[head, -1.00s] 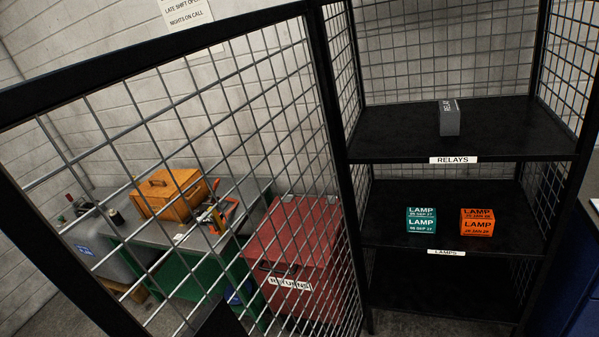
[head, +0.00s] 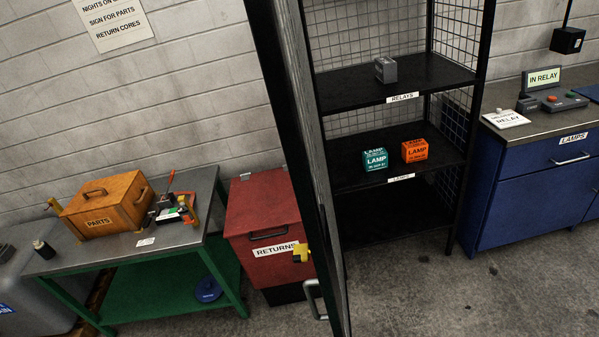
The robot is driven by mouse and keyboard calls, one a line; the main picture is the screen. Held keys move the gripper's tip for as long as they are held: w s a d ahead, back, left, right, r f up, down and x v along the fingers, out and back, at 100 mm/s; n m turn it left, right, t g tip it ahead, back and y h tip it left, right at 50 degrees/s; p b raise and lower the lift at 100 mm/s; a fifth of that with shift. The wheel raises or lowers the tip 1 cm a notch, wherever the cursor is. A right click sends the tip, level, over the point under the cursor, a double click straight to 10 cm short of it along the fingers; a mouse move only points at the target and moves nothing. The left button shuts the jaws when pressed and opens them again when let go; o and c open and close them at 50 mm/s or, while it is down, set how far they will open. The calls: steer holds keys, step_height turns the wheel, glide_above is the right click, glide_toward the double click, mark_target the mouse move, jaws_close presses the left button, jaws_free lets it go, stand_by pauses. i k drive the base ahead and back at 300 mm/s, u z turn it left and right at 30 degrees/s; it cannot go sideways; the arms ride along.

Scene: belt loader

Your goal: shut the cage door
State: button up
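The black-framed mesh cage door (head: 300,130) stands open and shows almost edge-on in the middle of the head view. A grey pull handle (head: 313,299) is low on its left side, with a yellow part (head: 301,253) just above; I cannot tell exactly what that part is. The open-fronted cage (head: 465,130) is to the right of the door, with black shelves inside. A grey relay box (head: 386,70) sits on the upper shelf. A teal lamp box (head: 375,160) and an orange lamp box (head: 414,150) sit on the shelf below. My gripper is not in view.
A red RETURNS bin (head: 262,215) stands behind and left of the door. Farther left is a green-legged bench (head: 190,205) with an orange PARTS box (head: 105,205). A blue cabinet (head: 535,205) stands right of the cage. The floor (head: 410,290) in front is clear.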

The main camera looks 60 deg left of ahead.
mark_target(318, 215)
steer(key=k, duration=0.75)
steer(key=u, duration=1.1)
steer(key=i, duration=1)
steer(key=k, duration=1.25)
steer(key=z, duration=0.25)
steer(key=i, duration=0.9)
